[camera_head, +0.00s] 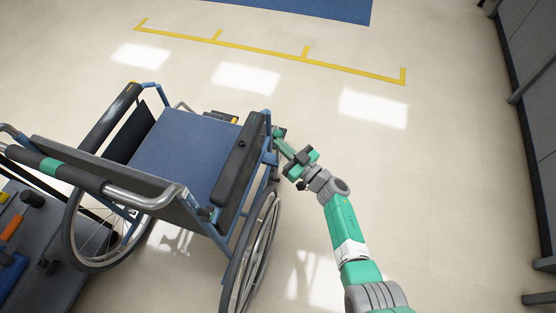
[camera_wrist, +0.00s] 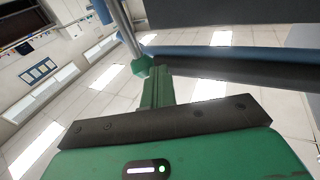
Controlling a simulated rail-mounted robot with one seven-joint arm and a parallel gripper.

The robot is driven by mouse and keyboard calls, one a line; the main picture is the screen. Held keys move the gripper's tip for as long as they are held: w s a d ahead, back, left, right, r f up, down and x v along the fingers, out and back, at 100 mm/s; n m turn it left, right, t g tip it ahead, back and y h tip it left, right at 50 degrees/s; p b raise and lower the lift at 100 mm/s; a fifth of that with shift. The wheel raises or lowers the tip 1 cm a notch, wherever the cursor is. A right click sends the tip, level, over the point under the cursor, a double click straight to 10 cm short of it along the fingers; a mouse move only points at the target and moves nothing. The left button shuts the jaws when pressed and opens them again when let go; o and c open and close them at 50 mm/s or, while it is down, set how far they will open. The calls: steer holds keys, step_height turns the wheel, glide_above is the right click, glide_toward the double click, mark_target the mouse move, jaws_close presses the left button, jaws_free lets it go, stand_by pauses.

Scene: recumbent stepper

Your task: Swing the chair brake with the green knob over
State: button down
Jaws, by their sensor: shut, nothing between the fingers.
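The wheelchair (camera_head: 185,150) has a blue seat and stands left of centre in the head view. In the wrist view, the brake is a grey metal lever (camera_wrist: 125,28) ending in a green knob (camera_wrist: 142,66). My gripper (camera_head: 283,143) is at the chair's right side in the head view, beside the front of the armrest. In the wrist view its green fingers (camera_wrist: 160,78) are closed together and empty. The knob shows just left of the fingertips, very close; I cannot tell whether they touch. In the head view the knob is hard to tell from the green fingers.
A dark armrest (camera_head: 240,160) and the right wheel (camera_head: 255,250) lie close to my gripper. A dark bench with tools (camera_head: 35,255) is at the lower left. Yellow floor tape (camera_head: 260,47) runs behind.

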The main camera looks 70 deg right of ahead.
steer(key=shift+w+d+r, duration=0.1)
steer(key=shift+d+r, duration=0.2)
steer(key=shift+d, duration=0.2)
steer(key=shift+d+r, duration=0.25)
steer(key=shift+d, duration=0.25)
steer(key=p+v, duration=0.3)
steer(key=v, duration=0.3)
steer(key=shift+a+p, duration=0.3)
steer(key=shift+f, duration=0.1)
steer(key=p+v, duration=0.2)
steer(key=v, duration=0.6)
steer(key=shift+p, duration=0.35)
